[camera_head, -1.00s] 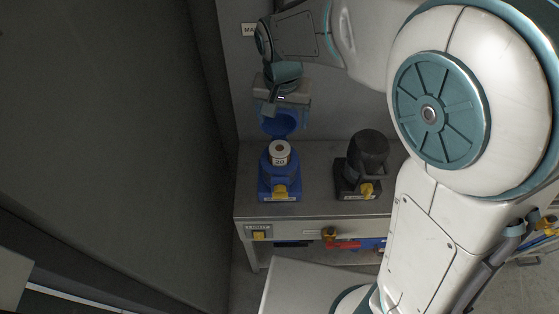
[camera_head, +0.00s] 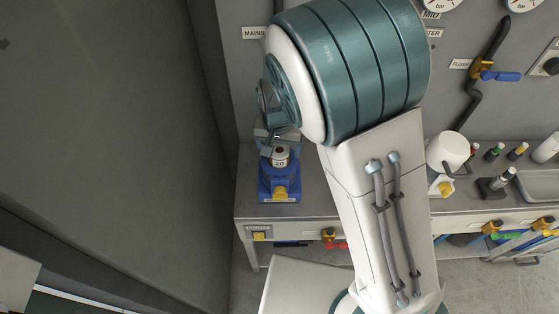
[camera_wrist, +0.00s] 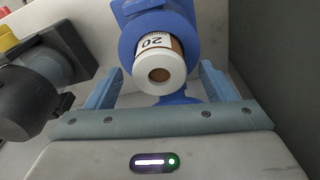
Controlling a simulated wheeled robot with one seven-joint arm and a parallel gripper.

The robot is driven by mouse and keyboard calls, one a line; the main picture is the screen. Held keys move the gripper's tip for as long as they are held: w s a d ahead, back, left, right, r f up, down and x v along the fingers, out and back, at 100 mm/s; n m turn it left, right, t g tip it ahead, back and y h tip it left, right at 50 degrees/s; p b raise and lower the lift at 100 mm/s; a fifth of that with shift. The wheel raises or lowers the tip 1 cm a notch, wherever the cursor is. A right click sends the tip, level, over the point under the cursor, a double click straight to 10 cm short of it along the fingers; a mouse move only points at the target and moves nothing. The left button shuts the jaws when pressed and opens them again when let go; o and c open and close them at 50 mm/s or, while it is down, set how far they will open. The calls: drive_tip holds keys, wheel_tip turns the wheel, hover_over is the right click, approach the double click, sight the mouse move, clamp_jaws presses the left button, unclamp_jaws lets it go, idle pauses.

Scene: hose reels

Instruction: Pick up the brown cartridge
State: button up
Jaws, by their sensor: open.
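The cartridge (camera_wrist: 160,72) has a white ring-shaped end, a white label reading 20 and a little brown showing beside the label. It sits in an open blue housing (camera_wrist: 128,42). In the head view the cartridge (camera_head: 280,157) stands out of the top of the blue housing (camera_head: 279,186) on the bench. My gripper (camera_wrist: 160,88) is open and empty, with one blue finger to each side of the cartridge's end in the wrist view. Contact is not visible. In the head view my gripper (camera_head: 277,136) is just behind and above the cartridge, partly hidden by my arm.
A black housing (camera_wrist: 35,98) stands to the left in the wrist view; my arm hides it in the head view. The grey bench (camera_head: 330,208) carries a white housing (camera_head: 447,150) and several small bottles farther right. A dark wall (camera_head: 130,120) rises on the left.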

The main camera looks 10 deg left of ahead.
drive_tip(key=shift+w+f, duration=0.15)
drive_tip(key=shift+f, duration=0.75)
drive_tip(key=c, duration=1.6)
drive_tip(key=shift+o, duration=0.2)
drive_tip(key=shift+r, duration=0.1)
